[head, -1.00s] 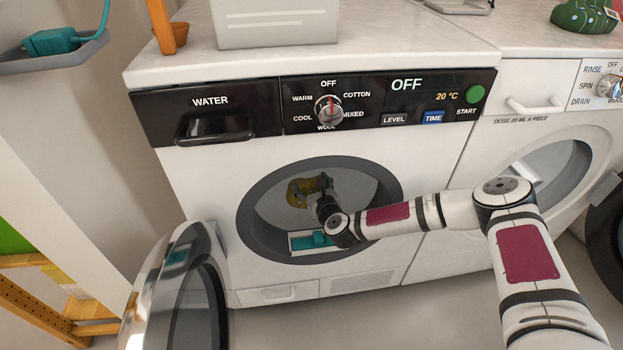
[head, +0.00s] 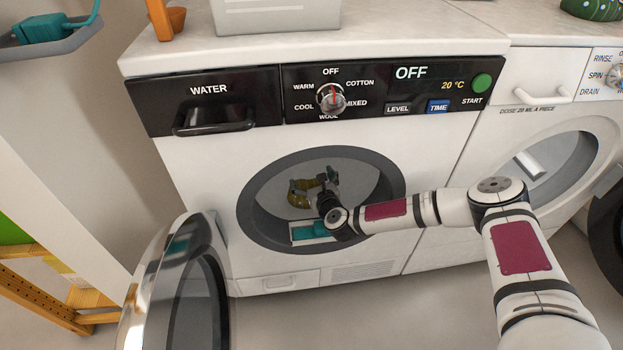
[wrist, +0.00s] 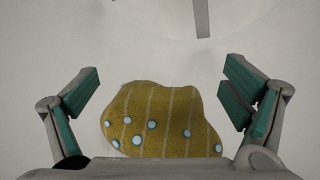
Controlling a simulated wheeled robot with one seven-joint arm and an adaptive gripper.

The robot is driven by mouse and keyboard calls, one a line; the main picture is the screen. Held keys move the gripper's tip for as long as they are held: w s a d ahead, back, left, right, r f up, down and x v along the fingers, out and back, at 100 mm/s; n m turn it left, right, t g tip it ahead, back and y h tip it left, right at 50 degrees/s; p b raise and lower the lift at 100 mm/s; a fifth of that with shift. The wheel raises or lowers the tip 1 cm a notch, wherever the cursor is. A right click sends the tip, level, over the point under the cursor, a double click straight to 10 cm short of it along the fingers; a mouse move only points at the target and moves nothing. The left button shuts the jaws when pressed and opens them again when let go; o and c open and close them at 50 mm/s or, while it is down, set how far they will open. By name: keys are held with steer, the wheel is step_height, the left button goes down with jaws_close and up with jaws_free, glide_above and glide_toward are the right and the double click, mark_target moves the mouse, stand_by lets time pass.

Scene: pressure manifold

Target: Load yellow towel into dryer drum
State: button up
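The yellow towel (head: 301,193), striped with pale blue dots, is inside the dryer drum (head: 352,178). The wrist view shows the towel (wrist: 162,120) bunched between and beyond my gripper's fingers, with gaps on both sides. My gripper (wrist: 165,92) is open, its teal finger pads spread wide apart. In the head view my gripper (head: 326,186) reaches through the round dryer opening, just right of the towel. Part of the towel's near edge is hidden by the gripper body in the wrist view. The dryer door (head: 180,290) stands open at the lower left.
A teal item (head: 308,231) sits at the lower rim of the dryer opening, below my gripper. The dark opening ring (head: 258,225) surrounds my arm. A second machine (head: 545,160) stands at the right. The dryer panel (head: 410,73) reads OFF.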

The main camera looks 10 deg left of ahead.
steer(key=shift+s, duration=0.1)
steer(key=v, duration=1.2)
